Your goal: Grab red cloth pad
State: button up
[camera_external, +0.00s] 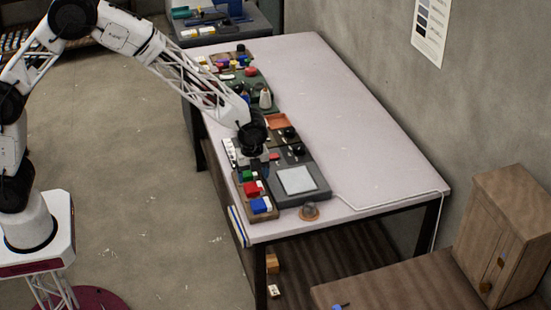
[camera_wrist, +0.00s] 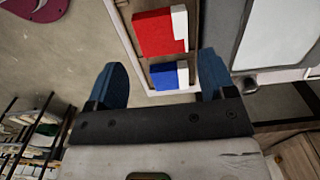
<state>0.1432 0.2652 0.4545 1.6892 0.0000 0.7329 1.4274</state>
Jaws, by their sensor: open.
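The red cloth pad (camera_wrist: 157,34) lies in a wooden tray in the wrist view, with a white strip along its right side. It also shows in the external view (camera_external: 251,188), in the tray at the table's near left corner. My gripper (camera_wrist: 163,60) is open, with its two blue fingers apart and nothing between them touching. In the external view my gripper (camera_external: 256,157) hangs above the table, a little beyond the red pad. Its fingertips are too small to make out there.
A blue-and-white pad (camera_wrist: 165,77) lies beside the red one. A green piece (camera_external: 247,175) sits behind it in the wooden tray (camera_external: 238,192). A dark device with a pale panel (camera_external: 296,180) stands to the right. The table's right side (camera_external: 350,130) is clear.

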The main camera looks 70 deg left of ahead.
aim_at(254, 187)
jog(key=shift+f, duration=0.1)
jog(key=shift+w+f, duration=0.1)
jog(key=shift+f, duration=2.4)
jog(key=c, duration=0.7)
jog(key=shift+r, duration=0.2)
jog(key=shift+r, duration=0.55)
jog(key=shift+s+a+r, duration=0.1)
jog(key=shift+s+r, duration=0.15)
jog(key=shift+r, duration=0.3)
jog(key=shift+s+r, duration=0.2)
jog(key=shift+r, duration=0.35)
jog(key=s, duration=0.5)
jog(key=s+a+r, duration=0.1)
jog(key=s, duration=0.4)
jog(key=s+a, duration=0.1)
jog(key=s, duration=0.4)
jog(key=shift+r, duration=0.2)
